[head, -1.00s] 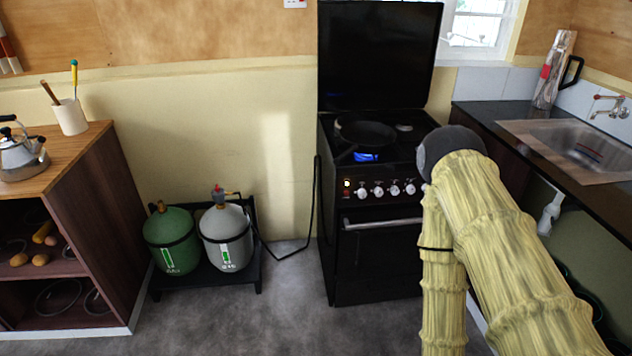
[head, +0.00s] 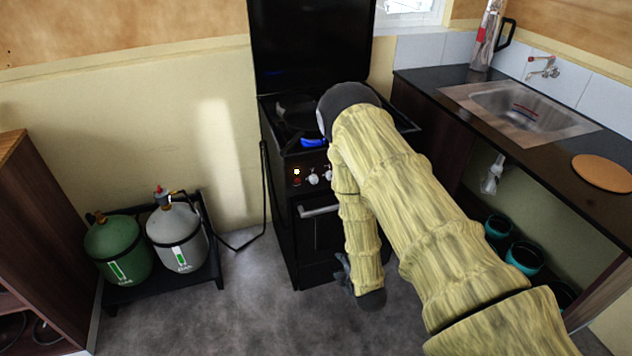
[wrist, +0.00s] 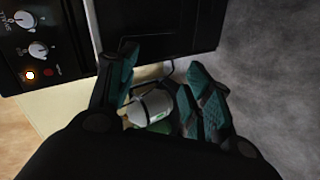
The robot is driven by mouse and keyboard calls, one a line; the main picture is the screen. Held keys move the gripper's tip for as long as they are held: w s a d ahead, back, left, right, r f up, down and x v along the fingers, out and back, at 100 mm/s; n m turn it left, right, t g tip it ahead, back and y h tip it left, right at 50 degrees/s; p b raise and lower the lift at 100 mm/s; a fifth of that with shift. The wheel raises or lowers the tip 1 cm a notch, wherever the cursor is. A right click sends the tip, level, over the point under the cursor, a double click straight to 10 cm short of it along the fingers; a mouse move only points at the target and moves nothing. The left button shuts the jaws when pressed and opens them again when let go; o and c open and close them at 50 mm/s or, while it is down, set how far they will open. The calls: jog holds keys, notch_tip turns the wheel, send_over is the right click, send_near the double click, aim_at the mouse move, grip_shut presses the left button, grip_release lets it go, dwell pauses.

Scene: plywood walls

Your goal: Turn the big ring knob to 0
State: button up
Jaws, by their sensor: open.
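The black stove (head: 283,215) stands ahead with white knobs on its front panel. In the head view a left knob (head: 313,178) and another knob (head: 328,175) show; my arm hides the rest. Two knobs also show at the upper left of the wrist view, an outer knob (wrist: 24,18) and an inner knob (wrist: 38,50). A blue flame (head: 313,142) burns beside the pan. My gripper (wrist: 162,62) is open and empty, below and apart from the knobs; its dark fingers (head: 345,274) show low before the oven.
A lit lamp (wrist: 30,74) and a red button (wrist: 48,72) sit beside the knobs. A dark pan (head: 296,110) is on the hob. Green (head: 118,250) and grey (head: 178,238) gas cylinders stand left. A sink counter (head: 470,110) bounds the right. Floor before the stove is clear.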

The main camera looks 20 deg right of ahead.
jog(key=w+r+n+t, duration=0.3)
jog(key=w+r+n, duration=0.2)
jog(key=w, duration=0.3)
jog(key=n+t+y+p, duration=0.2)
jog(key=n+t, duration=0.2)
jog(key=n, duration=0.2)
send_near(315, 181)
jog(key=w, duration=0.3)
jog(key=w+p, duration=0.1)
jog(key=w, duration=0.1)
jog(key=w+a+p, duration=0.1)
jog(key=w, duration=0.2)
jog(key=shift+w, duration=0.3)
jog(key=c, duration=1)
